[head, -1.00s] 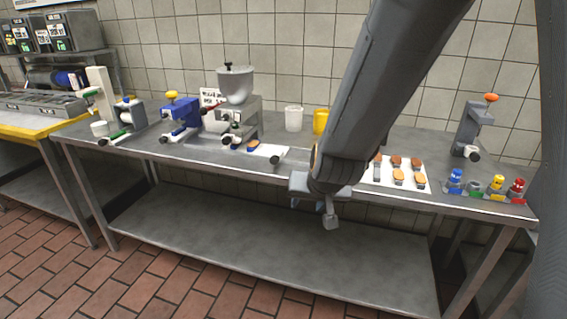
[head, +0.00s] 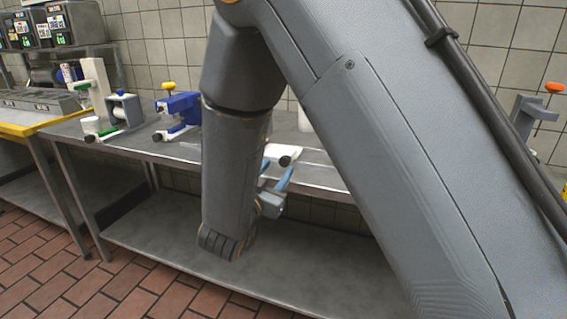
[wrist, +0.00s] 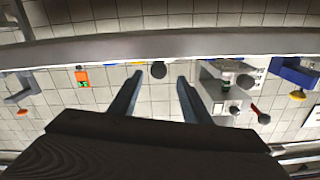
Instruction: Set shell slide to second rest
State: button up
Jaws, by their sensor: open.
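A white slide (head: 280,151) with a dark round knob (head: 286,161) at its front shows at the table's front edge in the head view; it appears to be the shell slide. My gripper (head: 278,174) is open and empty, its two blue fingers pointing up toward the knob from just below and in front of the table edge. In the wrist view, which looks upside down, the dark knob (wrist: 158,70) lies beyond and between the open fingertips (wrist: 160,77), seemingly apart from them. My arm hides the slide's rests and the shells in the head view.
A blue device with a yellow knob (head: 181,108) and a grey one with a green handle (head: 124,112) stand left on the table. The grey dispenser (wrist: 225,85) shows in the wrist view. An orange-knobbed stand (head: 530,105) is far right. The lower shelf (head: 165,235) is clear.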

aim_at(284, 162)
jog(key=x, duration=0.6)
jog(key=shift+w+d, duration=0.2)
jog(key=shift+d, duration=0.05)
grip_shut()
jog(key=shift+w, duration=0.1)
